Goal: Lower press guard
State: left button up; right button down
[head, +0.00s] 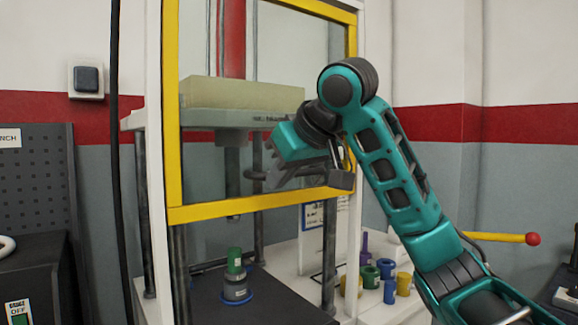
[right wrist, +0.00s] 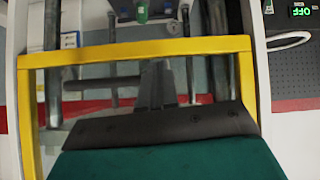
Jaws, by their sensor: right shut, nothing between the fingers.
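The press guard (head: 262,206) is a clear panel in a yellow frame on the front of the white press. It is raised, its bottom bar well above the dark press bed (head: 262,300), with an open gap below. My right gripper (head: 272,182) is at the panel's lower right part, a little above the bottom bar. Its fingers are together with nothing between them. In the right wrist view the shut fingers (right wrist: 157,70) point toward the yellow bottom bar (right wrist: 135,51). I cannot tell whether they touch the guard. My left gripper is not in view.
A green and grey part (head: 235,276) with a blue ring stands on the press bed. Several coloured parts (head: 387,280) stand on the white surface to the right. A yellow lever with a red knob (head: 532,239) sticks out at the right. A dark control box (head: 30,285) is at the left.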

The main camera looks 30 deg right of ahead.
jog(key=s+d+r+m+t, duration=0.1)
jog(key=s+d+r, duration=0.15)
jog(key=r, duration=0.35)
jog(key=s+d+r, duration=0.2)
jog(key=s+r, duration=0.2)
jog(key=r, duration=0.2)
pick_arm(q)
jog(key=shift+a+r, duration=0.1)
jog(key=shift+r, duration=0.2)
pick_arm(e)
jog(key=s+f+x, duration=0.1)
jog(key=x, duration=1.2)
jog(key=shift+a+f, duration=0.15)
jog(key=shift+f, duration=0.3)
pick_arm(q)
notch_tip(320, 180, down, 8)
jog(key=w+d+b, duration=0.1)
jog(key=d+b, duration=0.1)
jog(key=b, duration=0.9)
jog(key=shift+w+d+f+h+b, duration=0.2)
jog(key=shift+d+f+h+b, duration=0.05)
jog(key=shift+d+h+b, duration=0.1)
pick_arm(e)
notch_tip(320, 180, down, 31)
jog(key=shift+r, duration=0.15)
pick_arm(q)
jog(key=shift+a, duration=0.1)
pick_arm(e)
jog(key=shift+s, duration=0.1)
